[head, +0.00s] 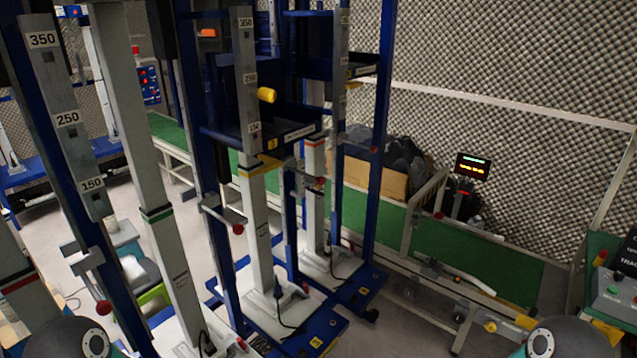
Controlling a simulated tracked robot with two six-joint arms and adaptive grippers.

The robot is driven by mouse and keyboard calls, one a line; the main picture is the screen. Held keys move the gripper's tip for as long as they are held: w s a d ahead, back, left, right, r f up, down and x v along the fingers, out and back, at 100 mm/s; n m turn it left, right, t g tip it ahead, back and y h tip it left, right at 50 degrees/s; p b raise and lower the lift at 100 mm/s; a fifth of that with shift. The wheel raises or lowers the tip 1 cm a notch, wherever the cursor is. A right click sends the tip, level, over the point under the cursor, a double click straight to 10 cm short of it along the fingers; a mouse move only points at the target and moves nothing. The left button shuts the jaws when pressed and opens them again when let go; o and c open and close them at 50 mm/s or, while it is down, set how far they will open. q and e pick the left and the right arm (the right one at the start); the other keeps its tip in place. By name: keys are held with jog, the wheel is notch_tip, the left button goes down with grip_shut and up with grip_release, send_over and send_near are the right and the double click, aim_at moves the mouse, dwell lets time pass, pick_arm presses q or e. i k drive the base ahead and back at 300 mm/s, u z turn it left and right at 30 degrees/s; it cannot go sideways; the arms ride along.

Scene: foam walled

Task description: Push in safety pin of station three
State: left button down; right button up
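Several tall blue lifting stations with grey scale columns stand in a row in the head view. The nearest column (68,117) at left reads 350, 250 and 150. A second column (249,80) stands mid-picture and a third (341,75) behind it. Red-knobbed pins or levers stick out on brackets: one red knob (103,307) at lower left, another red knob (238,229) at the middle station, and a smaller red knob (320,181) farther back. A yellow knob (266,95) is on the middle station. I cannot read which station is three. Neither gripper shows; only my arm links are at the bottom edge.
A green conveyor (480,265) with a metal frame runs behind the stations to the right. A lit display (473,165) stands beside it. A cardboard box (375,178) with dark bags is at the back. A control box (616,285) is at the right edge. Cables lie on the station bases.

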aim_at(320, 180)
jog(key=u, duration=0.05)
jog(key=k, duration=0.55)
jog(key=u, duration=0.15)
jog(key=i, duration=1.55)
jog(key=z, duration=0.3)
